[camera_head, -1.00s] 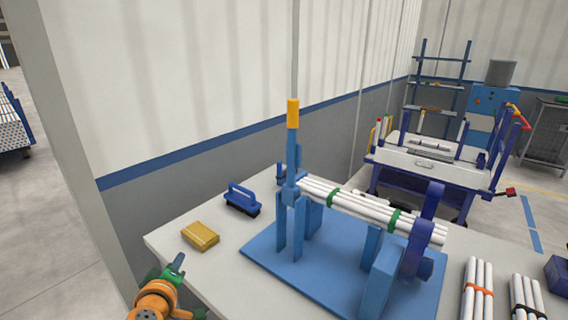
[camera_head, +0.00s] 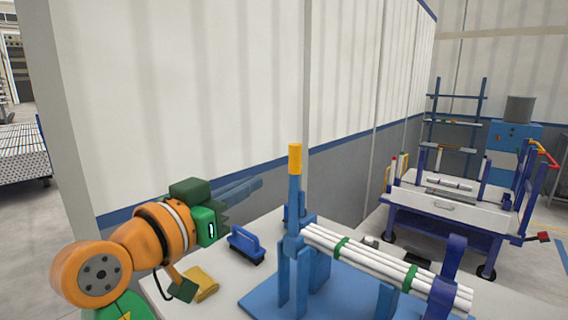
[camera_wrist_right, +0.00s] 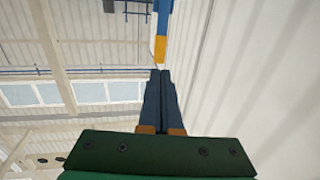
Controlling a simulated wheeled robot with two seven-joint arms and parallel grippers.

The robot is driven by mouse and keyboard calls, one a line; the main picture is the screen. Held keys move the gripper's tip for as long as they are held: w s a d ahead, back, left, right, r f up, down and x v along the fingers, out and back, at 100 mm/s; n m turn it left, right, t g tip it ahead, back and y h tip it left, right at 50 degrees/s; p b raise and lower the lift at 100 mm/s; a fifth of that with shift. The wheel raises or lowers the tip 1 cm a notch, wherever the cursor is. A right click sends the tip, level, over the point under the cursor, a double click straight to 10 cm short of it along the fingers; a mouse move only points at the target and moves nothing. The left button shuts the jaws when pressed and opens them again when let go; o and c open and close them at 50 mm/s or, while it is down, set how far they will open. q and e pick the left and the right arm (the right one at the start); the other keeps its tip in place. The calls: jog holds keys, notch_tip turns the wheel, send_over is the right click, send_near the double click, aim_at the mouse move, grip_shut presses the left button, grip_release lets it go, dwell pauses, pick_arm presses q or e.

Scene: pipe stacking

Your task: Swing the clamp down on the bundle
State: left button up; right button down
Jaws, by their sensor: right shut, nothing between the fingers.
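The clamp is a blue lever with a yellow grip (camera_head: 295,160), standing upright at the left end of the blue stand (camera_head: 265,305). The bundle of white pipes (camera_head: 375,264) lies across the stand with green bands around it. My right gripper (camera_head: 258,183) is shut and empty, left of the clamp's upper part and apart from it in the head view. In the right wrist view the closed fingertips (camera_wrist_right: 160,72) point toward the yellow grip (camera_wrist_right: 160,48), just beyond them. My left gripper is not in view.
A blue-handled brush (camera_head: 246,243) and a yellow block (camera_head: 202,282) lie on the white table left of the stand. The yellow block is partly hidden by my arm. A blue cart (camera_head: 440,206) stands behind the table, near the wall.

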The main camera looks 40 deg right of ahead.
aim_at(292, 161)
jog(key=p+x, duration=0.4)
jog(key=x, duration=0.6)
jog(key=shift+d+r, duration=0.1)
jog(key=shift+d, duration=0.1)
jog(key=shift+w+d, duration=0.25)
jog(key=shift+d, duration=0.3)
